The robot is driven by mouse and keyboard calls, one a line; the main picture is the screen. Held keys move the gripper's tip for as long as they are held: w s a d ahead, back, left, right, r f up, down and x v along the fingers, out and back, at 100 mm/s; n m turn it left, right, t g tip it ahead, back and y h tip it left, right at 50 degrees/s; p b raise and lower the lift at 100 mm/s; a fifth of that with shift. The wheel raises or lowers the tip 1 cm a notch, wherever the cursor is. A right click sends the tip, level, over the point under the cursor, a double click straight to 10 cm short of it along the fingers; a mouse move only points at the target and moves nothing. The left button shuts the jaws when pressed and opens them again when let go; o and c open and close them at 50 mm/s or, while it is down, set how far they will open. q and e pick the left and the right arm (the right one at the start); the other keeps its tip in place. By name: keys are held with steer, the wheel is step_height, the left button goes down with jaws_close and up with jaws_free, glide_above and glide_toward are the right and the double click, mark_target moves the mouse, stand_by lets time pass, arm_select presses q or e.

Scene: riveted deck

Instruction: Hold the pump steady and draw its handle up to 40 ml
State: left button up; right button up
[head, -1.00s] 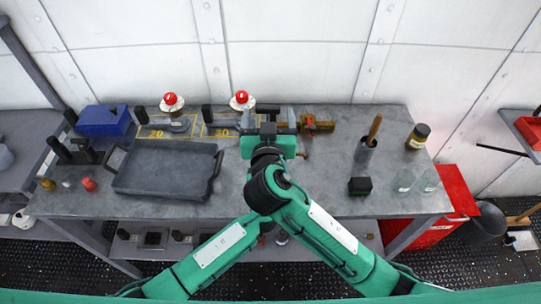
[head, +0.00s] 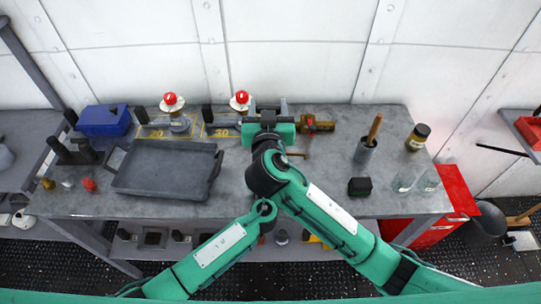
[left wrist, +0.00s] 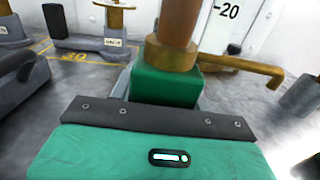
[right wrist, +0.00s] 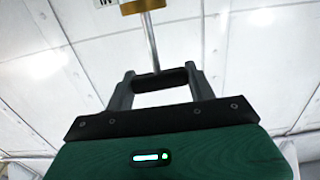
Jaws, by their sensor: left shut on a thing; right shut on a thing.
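The pump shows in the left wrist view as a brass body (left wrist: 172,55) on a green block (left wrist: 165,87), with a brass spout (left wrist: 245,68) pointing right. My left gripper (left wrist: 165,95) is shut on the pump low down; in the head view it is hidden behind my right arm. My right gripper (head: 268,110) is above the pump and shut on its dark handle (right wrist: 160,79), which lies between the two fingers in the right wrist view. A thin metal rod (right wrist: 151,40) joins the handle to a brass part (right wrist: 140,6). The scale reading cannot be told.
A grey tray (head: 165,180) and a blue box (head: 103,121) are on the left of the bench. Two red-topped parts (head: 171,101) stand at the back. A brown-handled cup (head: 366,150), a dark jar (head: 418,137), a black-green block (head: 360,186) and glasses (head: 403,181) stand at right.

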steer(key=c, duration=0.4)
steer(key=shift+o, duration=0.2)
steer(key=shift+r, duration=0.15)
steer(key=o, duration=1)
steer(key=shift+o, duration=0.2)
